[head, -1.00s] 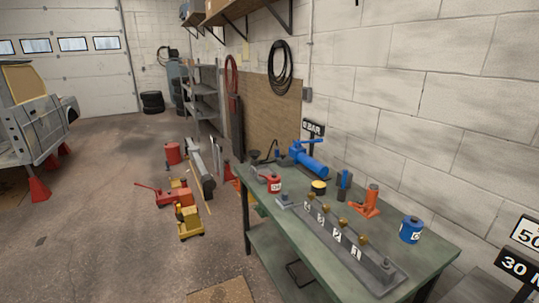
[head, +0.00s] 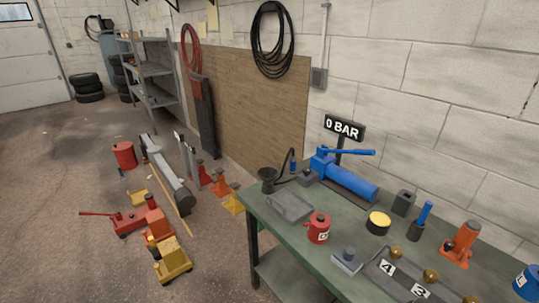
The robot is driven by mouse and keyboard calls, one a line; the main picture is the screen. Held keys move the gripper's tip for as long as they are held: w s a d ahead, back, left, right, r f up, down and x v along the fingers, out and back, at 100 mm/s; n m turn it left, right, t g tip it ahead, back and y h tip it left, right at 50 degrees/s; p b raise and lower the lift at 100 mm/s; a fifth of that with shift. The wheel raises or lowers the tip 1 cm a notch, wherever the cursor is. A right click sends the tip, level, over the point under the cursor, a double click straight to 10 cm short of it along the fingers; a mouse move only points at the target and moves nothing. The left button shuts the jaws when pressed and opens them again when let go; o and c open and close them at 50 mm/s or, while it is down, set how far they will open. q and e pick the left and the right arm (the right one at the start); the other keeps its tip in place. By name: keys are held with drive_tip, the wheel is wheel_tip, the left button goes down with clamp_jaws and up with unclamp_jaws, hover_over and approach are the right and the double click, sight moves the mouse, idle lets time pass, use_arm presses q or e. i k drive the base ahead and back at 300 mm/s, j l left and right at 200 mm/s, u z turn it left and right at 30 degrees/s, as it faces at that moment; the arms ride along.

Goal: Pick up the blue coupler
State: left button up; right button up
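A small blue piece (head: 293,166) sits at the end of a black hose at the back left of the bench, beside the blue hand pump (head: 350,183); it looks like the blue coupler, but it is small. Another blue upright piece (head: 425,213) stands in a dark base right of the yellow-topped can. I cannot tell for certain which is the coupler. Neither of my grippers is in view.
The green bench (head: 298,268) holds a red can (head: 318,228), a yellow-topped can (head: 378,223), an orange jack (head: 461,244), a numbered grey rail (head: 400,283) and a "0 BAR" sign (head: 344,127). A red jack (head: 128,222) and a yellow jack (head: 172,262) stand on the floor at left.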

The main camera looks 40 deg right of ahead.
sight(292, 167)
drive_tip(key=i+z, duration=0.35)
drive_tip(key=i+j+z, duration=0.5)
drive_tip(key=i+z, duration=0.2)
drive_tip(key=i, duration=0.05)
